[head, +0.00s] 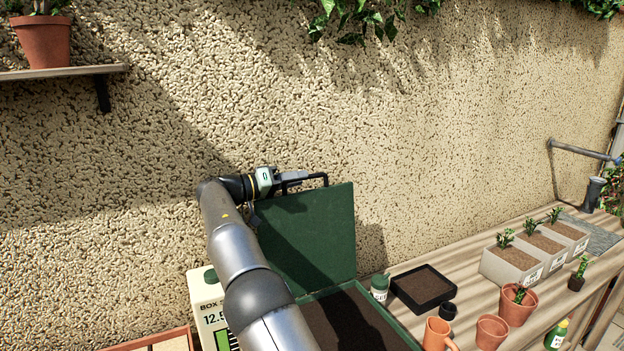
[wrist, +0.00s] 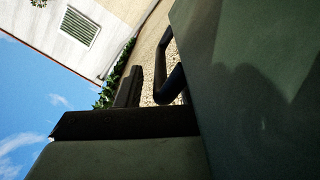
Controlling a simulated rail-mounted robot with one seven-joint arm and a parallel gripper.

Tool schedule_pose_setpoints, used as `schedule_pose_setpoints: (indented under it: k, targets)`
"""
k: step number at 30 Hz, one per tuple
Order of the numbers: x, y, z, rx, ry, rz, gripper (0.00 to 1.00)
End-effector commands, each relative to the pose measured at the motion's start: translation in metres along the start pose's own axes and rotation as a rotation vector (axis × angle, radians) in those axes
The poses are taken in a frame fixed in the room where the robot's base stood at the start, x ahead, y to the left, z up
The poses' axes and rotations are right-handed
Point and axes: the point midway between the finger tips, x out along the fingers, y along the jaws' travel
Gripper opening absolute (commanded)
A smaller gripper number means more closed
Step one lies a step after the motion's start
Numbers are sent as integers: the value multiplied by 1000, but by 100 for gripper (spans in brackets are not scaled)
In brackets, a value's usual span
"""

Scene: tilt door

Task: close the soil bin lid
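The soil bin's dark green lid (head: 315,238) stands raised, nearly upright, behind the open bin (head: 392,322). Dark soil fills the bin. A black bar handle (head: 318,176) shows at the lid's top edge; in the wrist view the handle (wrist: 160,68) loops out from the lid (wrist: 250,90), which fills the right side. My gripper (head: 292,177) is at the lid's top left, close beside the handle. In the wrist view a dark finger of my gripper (wrist: 130,88) lies just left of the handle. Contact and finger opening are unclear.
A white box (head: 205,290) stands left of the bin, partly behind my arm. A green-lidded jar (head: 379,287), a black tray (head: 424,288) and terracotta pots (head: 491,332) sit to the right on the bench (head: 470,240). The textured wall (head: 420,130) is close behind the lid.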

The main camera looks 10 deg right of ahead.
Motion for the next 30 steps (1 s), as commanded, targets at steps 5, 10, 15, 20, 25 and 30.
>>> schedule_pose_setpoints:
  k: [5, 10, 15, 20, 25, 30]
  targets:
    - [1, 0, 0, 0, 2, -3, 34]
    - [1, 0, 0, 0, 2, -2, 34]
    - [1, 0, 0, 0, 2, -2, 0]
    - [2, 0, 1, 3, 2, -2, 0]
    - [6, 2, 7, 36, 1, -1, 0]
    - [17, 11, 20, 120, -2, 2, 0]
